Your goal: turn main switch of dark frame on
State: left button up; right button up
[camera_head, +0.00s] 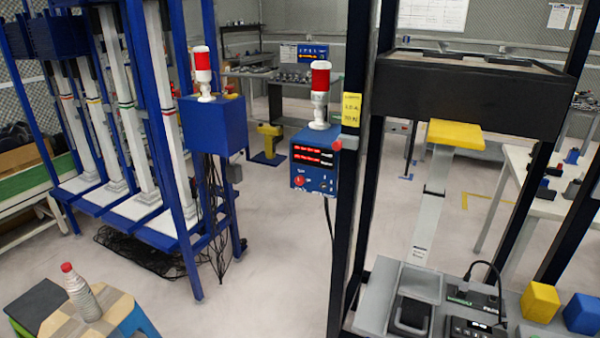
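The dark frame (356,200) stands right of centre, with black posts and a black box-like beam across the top. A blue control box (316,168) is mounted at its left post. The box has red lit displays, a red round knob (299,181) at the lower left of its face and small markings beside it. The knob is too small for me to read its position. A red and white signal lamp (320,94) stands on top of the box. A red button (337,144) shows at the box's right edge. Neither of my grippers is in view.
A blue frame (185,150) with white columns and its own blue box and lamp stands at the left. A stool with a bottle (82,293) is at the lower left. Yellow and blue blocks (540,301) sit at the lower right. The floor between the frames is clear.

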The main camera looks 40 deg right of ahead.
aim_at(299, 180)
jog(key=i+j+z, duration=0.1)
jog(key=i+z, duration=0.2)
jog(key=z, duration=0.15)
jog(key=i+j+z, duration=0.2)
jog(key=z, duration=0.3)
jog(key=i+j+z, duration=0.3)
jog(key=z, duration=0.15)
jog(key=i+j+z, duration=0.2)
jog(key=j+z, duration=0.25)
